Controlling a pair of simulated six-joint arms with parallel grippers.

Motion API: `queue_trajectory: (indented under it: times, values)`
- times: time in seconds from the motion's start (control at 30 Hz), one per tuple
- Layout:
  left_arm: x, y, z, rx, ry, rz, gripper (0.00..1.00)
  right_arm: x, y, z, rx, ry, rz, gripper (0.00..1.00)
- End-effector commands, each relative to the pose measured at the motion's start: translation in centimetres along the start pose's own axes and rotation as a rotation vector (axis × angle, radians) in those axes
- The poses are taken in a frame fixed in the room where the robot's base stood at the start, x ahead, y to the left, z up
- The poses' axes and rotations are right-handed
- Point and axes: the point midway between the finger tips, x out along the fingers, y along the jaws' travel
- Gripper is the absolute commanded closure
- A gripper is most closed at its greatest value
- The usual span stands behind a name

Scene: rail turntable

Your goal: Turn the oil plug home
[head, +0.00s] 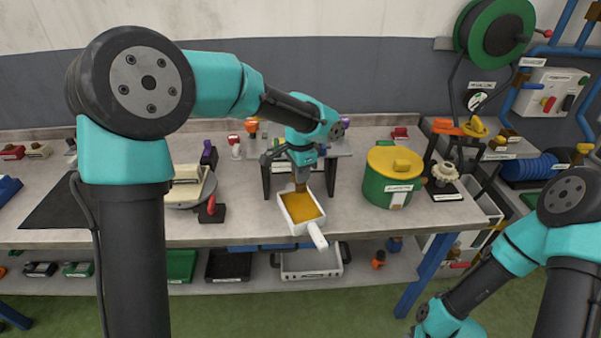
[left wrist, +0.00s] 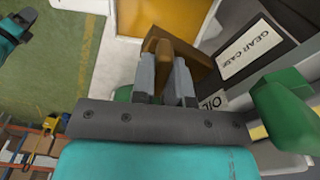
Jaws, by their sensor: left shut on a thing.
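My left gripper (head: 300,178) points down at the table's front middle. It is shut on the brown oil plug (left wrist: 160,47), which shows between and past the fingers in the left wrist view. The plug sits close against the dark gear case (left wrist: 268,45), which carries a "GEAR CASE" label. How deep the plug is seated is hidden by the fingers. A white pan (head: 318,236) with amber oil in it stands right below the gripper, its handle toward the front edge. Of my right arm only links show at the lower right; its gripper is out of view.
A green tub with a yellow lid (head: 395,162) stands to the right of the pan. A dark red-tipped tool (head: 211,210) and a white block on a round plate (head: 188,190) are to the left. The table's front right is mostly clear.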

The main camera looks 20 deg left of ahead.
Motion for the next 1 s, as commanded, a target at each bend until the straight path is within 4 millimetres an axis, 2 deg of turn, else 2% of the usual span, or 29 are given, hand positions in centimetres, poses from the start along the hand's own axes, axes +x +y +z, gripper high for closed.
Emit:
queue_trajectory:
  times: [0.33,0.73,0.77,0.8,0.87,1.0]
  values:
    - [-0.06,-0.02,-0.02,0.265,0.000,-0.001,1.00,0.00,0.00,0.00,0.000,0.000,0.000,0.57]
    - [-0.07,-0.02,-0.03,0.306,0.000,-0.001,1.00,0.00,0.00,0.00,0.000,0.000,0.000,0.57]
    - [-0.07,-0.02,-0.03,0.306,0.000,-0.001,0.83,0.00,0.00,0.00,0.000,0.000,0.000,0.57]
    - [-0.07,-0.02,-0.03,0.306,0.000,-0.001,0.79,0.00,0.00,0.00,0.000,0.000,0.000,0.57]
    - [-0.07,-0.02,-0.03,0.306,0.000,-0.001,0.74,0.00,0.00,0.00,0.000,0.000,0.000,0.57]
    - [-0.04,-0.01,-0.02,0.305,0.000,-0.001,0.74,0.00,0.00,0.00,0.000,0.000,0.000,0.57]
